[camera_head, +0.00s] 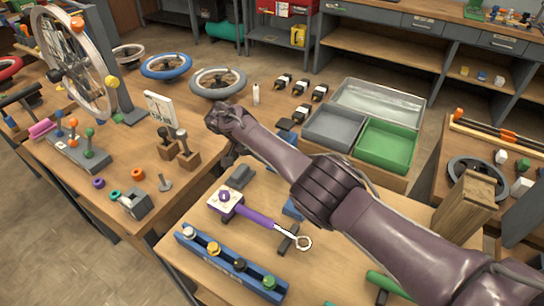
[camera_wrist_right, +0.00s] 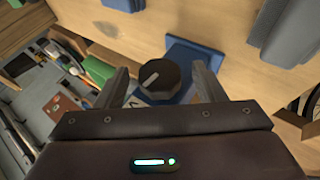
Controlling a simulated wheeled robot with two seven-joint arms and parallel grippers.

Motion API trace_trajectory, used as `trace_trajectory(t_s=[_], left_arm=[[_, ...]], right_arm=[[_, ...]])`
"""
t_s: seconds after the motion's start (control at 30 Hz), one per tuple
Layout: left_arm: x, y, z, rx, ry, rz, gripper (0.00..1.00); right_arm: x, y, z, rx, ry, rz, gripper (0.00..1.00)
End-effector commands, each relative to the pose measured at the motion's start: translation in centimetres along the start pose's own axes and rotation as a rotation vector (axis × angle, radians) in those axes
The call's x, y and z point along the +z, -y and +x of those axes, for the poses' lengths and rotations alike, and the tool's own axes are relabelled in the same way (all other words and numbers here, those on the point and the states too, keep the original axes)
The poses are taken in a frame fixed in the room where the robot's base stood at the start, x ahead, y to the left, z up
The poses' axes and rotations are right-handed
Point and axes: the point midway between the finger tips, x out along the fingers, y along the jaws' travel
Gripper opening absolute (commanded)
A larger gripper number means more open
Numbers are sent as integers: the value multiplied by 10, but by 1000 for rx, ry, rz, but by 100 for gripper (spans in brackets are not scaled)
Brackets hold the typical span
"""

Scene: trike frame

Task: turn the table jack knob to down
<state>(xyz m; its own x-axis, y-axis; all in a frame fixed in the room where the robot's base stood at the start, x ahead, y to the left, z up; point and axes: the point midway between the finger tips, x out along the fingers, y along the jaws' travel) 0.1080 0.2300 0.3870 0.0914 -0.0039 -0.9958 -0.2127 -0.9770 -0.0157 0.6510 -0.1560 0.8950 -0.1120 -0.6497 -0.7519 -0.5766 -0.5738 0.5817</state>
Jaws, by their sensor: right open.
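The table jack knob (camera_wrist_right: 160,82) is a dark, faceted round knob with a short white pointer line, seen close up in the right wrist view. It stands on a blue base (camera_wrist_right: 158,100) with pale markings that are partly hidden. My right gripper (camera_wrist_right: 160,76) is open, with one finger on each side of the knob; I cannot tell whether either finger touches it. My left gripper is not in view.
Near the right gripper are wooden blocks with levers (camera_head: 178,150) and a purple-handled tool (camera_head: 255,217). A blue rack (camera_head: 230,265) lies in front. Grey (camera_head: 335,127) and green (camera_head: 385,146) bins sit behind my arm. A wheel (camera_head: 75,65) stands at the left.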

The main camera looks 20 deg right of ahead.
Motion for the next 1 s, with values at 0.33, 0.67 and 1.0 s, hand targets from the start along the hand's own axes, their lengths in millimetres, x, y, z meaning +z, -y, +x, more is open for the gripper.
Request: trace_trajectory(t_s=[0.33, 0.67, 1.0], left_arm=[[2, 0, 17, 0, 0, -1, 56], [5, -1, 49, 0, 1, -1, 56], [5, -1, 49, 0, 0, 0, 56]], right_arm=[[1, 3, -31, -4, -3, 2, 63], [1, 3, -72, -1, -1, 1, 63], [0, 0, -78, 0, 0, 0, 63]])
